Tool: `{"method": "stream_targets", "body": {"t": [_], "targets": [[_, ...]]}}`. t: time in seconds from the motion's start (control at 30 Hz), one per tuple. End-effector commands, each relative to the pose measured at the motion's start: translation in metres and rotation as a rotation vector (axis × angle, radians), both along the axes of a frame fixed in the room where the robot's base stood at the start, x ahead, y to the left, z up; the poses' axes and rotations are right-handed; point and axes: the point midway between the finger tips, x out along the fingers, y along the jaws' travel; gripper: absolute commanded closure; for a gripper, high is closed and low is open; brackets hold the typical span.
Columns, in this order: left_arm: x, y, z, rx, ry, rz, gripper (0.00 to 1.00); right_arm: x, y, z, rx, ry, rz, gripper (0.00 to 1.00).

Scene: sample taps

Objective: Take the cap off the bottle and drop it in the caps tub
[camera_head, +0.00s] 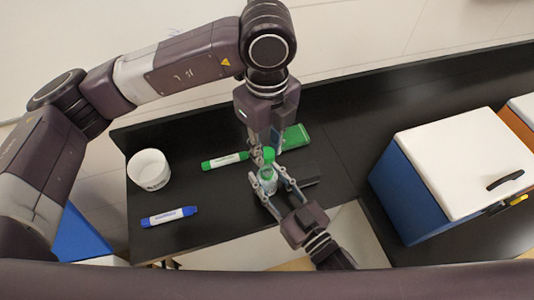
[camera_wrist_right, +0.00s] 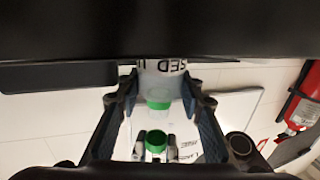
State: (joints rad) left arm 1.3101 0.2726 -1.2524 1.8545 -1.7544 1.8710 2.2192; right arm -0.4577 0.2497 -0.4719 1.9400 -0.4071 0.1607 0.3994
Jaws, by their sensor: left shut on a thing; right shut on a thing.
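The bottle (camera_head: 267,182) is clear with a pale label and stands upright between the fingers of my right gripper (camera_head: 268,184), which is shut on it. It also shows in the right wrist view (camera_wrist_right: 163,80), with a green band at its neck. The green cap (camera_head: 268,154) is held by my left gripper (camera_head: 265,156), which comes down from above. In the right wrist view the cap (camera_wrist_right: 156,142) shows a round dark opening and appears apart from the bottle's neck. The white tub (camera_head: 150,170) with dark lettering stands at the table's left; its inside looks empty.
A green marker (camera_head: 224,161) lies between the tub and the grippers. A blue marker (camera_head: 169,216) lies at the front left. A green object (camera_head: 296,137) and a dark block (camera_head: 305,174) are close to the grippers. A blue-and-white cooler (camera_head: 440,170) stands right.

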Motion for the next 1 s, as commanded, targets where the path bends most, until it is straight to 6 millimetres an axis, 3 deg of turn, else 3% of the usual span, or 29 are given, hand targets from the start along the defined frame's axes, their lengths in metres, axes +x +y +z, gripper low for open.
{"method": "stream_targets", "body": {"t": [0.27,0.3,0.43,0.77,1.0], "targets": [[-0.001,0.0,0.006,0.0,0.001,0.0,1.0,0.0,0.0,0.0,0.0,0.0,0.0,1.0],[-0.001,0.0,0.006,0.0,0.001,0.0,1.0,0.0,0.0,0.0,0.0,0.0,0.0,0.61],[0.0,0.0,0.006,0.0,0.001,0.0,1.0,0.0,0.0,0.0,0.0,0.0,0.0,0.47],[0.0,0.0,0.006,0.0,0.001,0.001,1.0,-0.001,-0.001,0.0,0.0,0.0,0.0,0.45],[0.0,0.0,0.006,0.0,0.001,0.001,1.0,-0.028,-0.018,-0.002,-0.001,0.005,0.0,0.45]]}}
